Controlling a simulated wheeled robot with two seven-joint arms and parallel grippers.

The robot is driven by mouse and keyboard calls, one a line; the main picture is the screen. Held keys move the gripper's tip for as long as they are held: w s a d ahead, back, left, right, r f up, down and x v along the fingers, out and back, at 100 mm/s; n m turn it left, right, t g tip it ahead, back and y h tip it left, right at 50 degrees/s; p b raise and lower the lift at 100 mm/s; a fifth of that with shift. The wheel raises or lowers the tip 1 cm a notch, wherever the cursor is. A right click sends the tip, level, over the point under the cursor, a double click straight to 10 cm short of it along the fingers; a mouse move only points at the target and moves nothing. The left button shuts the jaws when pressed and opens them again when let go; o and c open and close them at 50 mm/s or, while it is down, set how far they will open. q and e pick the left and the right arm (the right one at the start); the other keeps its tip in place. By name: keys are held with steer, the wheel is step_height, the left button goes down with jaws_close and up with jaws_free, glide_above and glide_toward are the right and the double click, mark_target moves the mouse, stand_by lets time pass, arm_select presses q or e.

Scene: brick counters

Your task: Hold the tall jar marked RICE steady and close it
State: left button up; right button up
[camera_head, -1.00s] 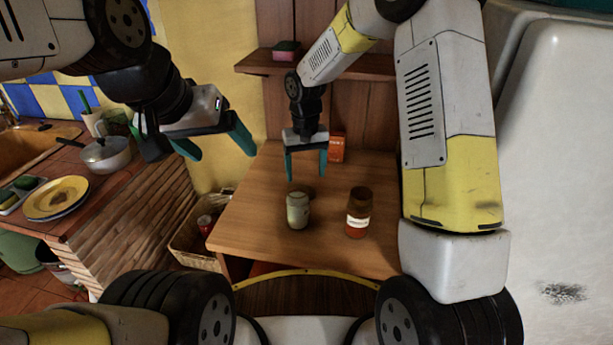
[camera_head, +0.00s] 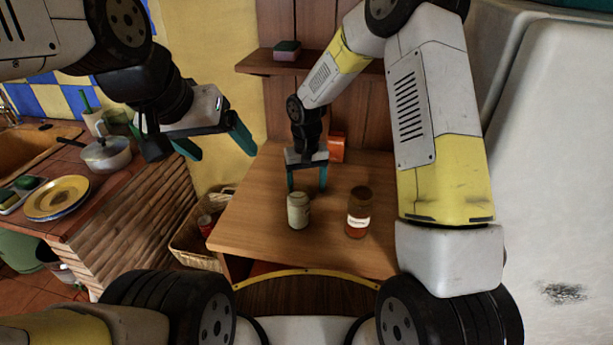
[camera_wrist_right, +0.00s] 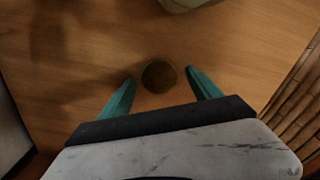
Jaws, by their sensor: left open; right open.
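A pale jar (camera_head: 298,212) stands upright on the wooden counter, left of a brown glass jar (camera_head: 358,214) with a white label and orange-red contents. I cannot read RICE on either jar. A round brown lid (camera_wrist_right: 159,76) lies flat on the wood behind the pale jar. My right gripper (camera_head: 307,191) is open and low behind the pale jar; in the right wrist view its fingers (camera_wrist_right: 160,76) stand either side of the lid. The pale jar's edge shows at the top there (camera_wrist_right: 185,4). My left gripper (camera_head: 223,154) is open and empty, in the air at the left.
An orange box (camera_head: 337,148) is at the back of the counter (camera_head: 255,215), behind my right gripper. A wall shelf (camera_head: 262,68) holds a sponge (camera_head: 287,50). A basket (camera_head: 190,242) stands to the left. The counter's front left is clear.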

steer(key=c, duration=1.5)
step_height(320, 180, up, 10)
steer(key=shift+r, duration=0.1)
steer(key=shift+c, duration=0.2)
